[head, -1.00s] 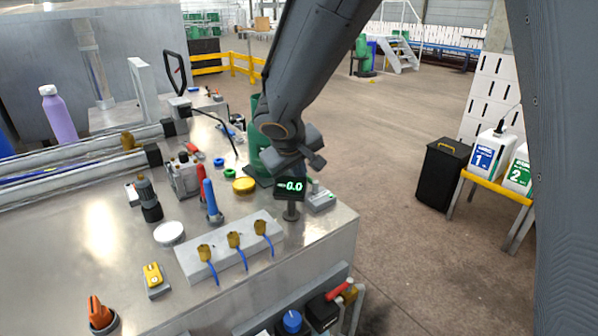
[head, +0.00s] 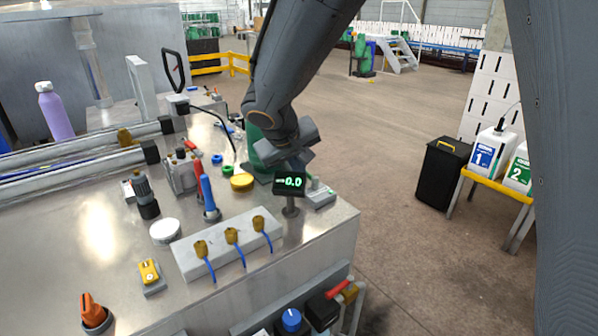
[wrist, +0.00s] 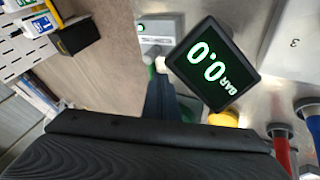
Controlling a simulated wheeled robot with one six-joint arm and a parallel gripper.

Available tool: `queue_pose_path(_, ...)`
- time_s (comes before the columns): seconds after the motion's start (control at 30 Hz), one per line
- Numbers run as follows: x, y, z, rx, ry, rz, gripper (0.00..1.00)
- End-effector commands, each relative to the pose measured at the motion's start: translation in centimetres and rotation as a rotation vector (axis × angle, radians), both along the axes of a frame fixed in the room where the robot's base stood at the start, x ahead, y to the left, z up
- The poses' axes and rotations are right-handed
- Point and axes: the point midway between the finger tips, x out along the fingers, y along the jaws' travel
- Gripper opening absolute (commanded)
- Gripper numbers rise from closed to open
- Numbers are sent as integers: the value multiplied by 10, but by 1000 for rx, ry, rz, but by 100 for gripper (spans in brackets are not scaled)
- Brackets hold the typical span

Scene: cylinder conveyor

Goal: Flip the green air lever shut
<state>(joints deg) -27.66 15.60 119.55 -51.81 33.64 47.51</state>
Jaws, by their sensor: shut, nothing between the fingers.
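A small grey box (head: 320,195) with a green spot and a pale upright stub stands near the table's right edge. In the wrist view the grey box (wrist: 158,32) shows its label and round green light; I cannot tell whether its stub is the air lever. My gripper (head: 303,158) is shut and empty, above and behind the pressure display (head: 289,184), which reads 0.0. In the wrist view my gripper (wrist: 160,85) points at the pale stub beside the display (wrist: 213,63); contact is unclear.
A blue lever (head: 207,190) and a red lever (head: 195,172) stand left of the display. A green cylinder (head: 262,150) is partly hidden behind my gripper. A grey block (head: 215,262) with brass fittings lies in front.

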Motion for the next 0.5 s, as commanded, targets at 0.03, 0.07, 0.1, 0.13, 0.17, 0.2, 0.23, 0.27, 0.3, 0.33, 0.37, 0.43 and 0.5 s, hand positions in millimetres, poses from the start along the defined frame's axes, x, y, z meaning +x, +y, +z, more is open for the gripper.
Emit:
queue_pose_path(0.03,1,0,-1,1,0,-9,0)
queue_pose_path(0.07,1,0,-1,1,-1,-16,0)
queue_pose_path(0.1,2,0,-1,0,-1,-25,0)
queue_pose_path(0.13,2,0,-1,0,0,-31,0)
queue_pose_path(0.17,2,0,-1,0,-1,-38,0)
queue_pose_path(0.2,3,0,-1,1,-1,-49,0)
queue_pose_path(0.23,3,0,-1,1,-1,-60,0)
queue_pose_path(0.27,4,0,-2,0,-1,-71,0)
queue_pose_path(0.3,5,0,-2,1,-1,-88,0)
queue_pose_path(0.33,6,0,-2,0,-1,-103,0)
queue_pose_path(0.37,6,0,-2,0,-1,-118,0)
queue_pose_path(0.43,8,0,-3,1,-1,-163,0)
queue_pose_path(0.5,10,-1,-3,0,0,-215,0)
